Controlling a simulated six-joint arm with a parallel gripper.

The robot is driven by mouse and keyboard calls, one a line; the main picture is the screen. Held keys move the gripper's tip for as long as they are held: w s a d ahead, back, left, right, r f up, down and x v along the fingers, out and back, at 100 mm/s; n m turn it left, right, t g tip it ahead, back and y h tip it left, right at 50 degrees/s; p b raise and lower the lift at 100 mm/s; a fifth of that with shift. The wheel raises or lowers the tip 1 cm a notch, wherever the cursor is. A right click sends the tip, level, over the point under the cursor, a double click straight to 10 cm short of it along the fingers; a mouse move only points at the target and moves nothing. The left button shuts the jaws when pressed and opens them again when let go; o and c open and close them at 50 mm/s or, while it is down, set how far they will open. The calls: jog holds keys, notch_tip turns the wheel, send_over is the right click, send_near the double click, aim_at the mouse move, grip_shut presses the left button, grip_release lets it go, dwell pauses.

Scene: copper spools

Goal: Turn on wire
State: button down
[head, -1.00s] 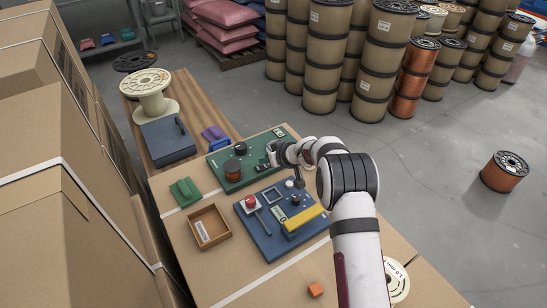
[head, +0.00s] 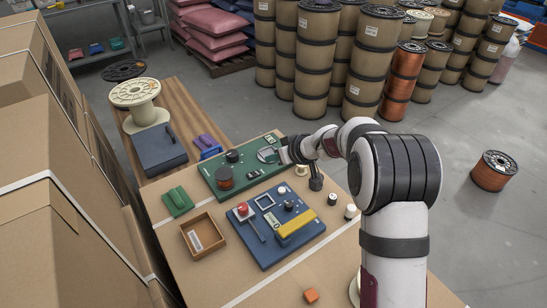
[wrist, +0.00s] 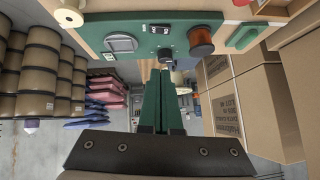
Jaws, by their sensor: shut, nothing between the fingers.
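The green panel (head: 204,170) lies on the cardboard-topped bench; it also shows in the wrist view (wrist: 95,27). It carries a small copper wire spool (head: 224,179), a black knob (head: 233,156), a small black-and-white switch or display (head: 252,173) and a grey square meter-like part (head: 267,155). In the wrist view the spool (wrist: 201,40) is right of the switch or display (wrist: 160,29), with the meter-like part (wrist: 120,43) to the left. My gripper (head: 285,156) is at the panel's right end, beside the meter-like part. Its green fingers (wrist: 161,75) are together and empty. Contact cannot be told.
A blue panel (head: 254,246) with a red button (head: 242,208) and a yellow bar (head: 300,223) lies in front. An open wooden box (head: 188,240), a green block (head: 177,201) and an orange cube (head: 311,295) are nearby. Cardboard boxes (head: 70,230) stand at left.

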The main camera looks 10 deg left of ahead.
send_over(250, 174)
jog(key=s+d, duration=0.1)
jog(key=d, duration=0.2)
notch_tip(250, 174, down, 6)
jog(key=f, duration=0.2)
jog(key=a+f, duration=0.1)
jog(key=f, duration=0.1)
jog(key=shift+s+a, duration=0.1)
jog(key=shift+s, duration=0.05)
jog(key=shift+f, duration=0.35)
jog(key=shift+f, duration=0.1)
jog(key=shift+s+a+f, duration=0.15)
jog(key=shift+f, duration=0.1)
